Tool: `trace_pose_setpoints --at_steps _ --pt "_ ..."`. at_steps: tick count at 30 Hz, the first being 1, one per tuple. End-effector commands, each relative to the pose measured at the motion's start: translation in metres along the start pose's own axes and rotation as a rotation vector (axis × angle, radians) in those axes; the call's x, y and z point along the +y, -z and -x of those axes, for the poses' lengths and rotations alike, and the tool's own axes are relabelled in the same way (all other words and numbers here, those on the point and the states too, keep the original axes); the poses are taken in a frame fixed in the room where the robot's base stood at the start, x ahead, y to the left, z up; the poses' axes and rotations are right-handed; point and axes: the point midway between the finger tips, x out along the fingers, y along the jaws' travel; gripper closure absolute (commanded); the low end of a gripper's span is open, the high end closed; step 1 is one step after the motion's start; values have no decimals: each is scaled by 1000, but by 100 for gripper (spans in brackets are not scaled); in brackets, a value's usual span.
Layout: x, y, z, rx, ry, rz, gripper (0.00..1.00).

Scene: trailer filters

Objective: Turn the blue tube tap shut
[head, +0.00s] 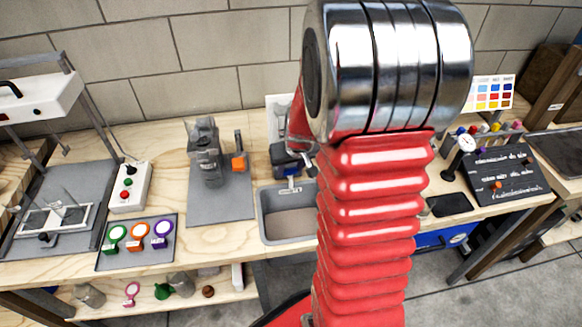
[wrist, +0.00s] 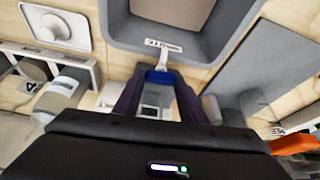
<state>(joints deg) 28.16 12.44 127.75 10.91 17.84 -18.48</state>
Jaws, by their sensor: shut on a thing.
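In the wrist view, my gripper (wrist: 157,84) has its two dark fingers closed on a small blue part (wrist: 160,76), which looks like the blue tap. A white stem with a printed label (wrist: 164,46) runs from it toward the sink (wrist: 180,38). In the head view, my gripper (head: 292,171) is at the back edge of the grey sink (head: 263,218), behind the same white label (head: 291,190). The tap's turning angle cannot be told, since the fingers cover most of it. My arm hides part of the bench to the right.
A grey mat with a dark device (head: 206,155) and an orange knob (head: 239,162) lies left of the sink. Further left are a button box (head: 130,187) and coloured rings on a tray (head: 137,257). At right stands a rack of coloured caps (head: 487,130) by a black board (head: 508,177).

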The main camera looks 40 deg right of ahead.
Motion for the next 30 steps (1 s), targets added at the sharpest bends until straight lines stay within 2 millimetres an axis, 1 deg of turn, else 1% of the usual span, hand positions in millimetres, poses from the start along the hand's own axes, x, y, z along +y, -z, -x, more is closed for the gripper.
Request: trace_pose_setpoints --at_steps 18,30 --pt "-1 0 0 -2 -44 -106 85" --pt "-1 0 0 0 -49 -118 85"
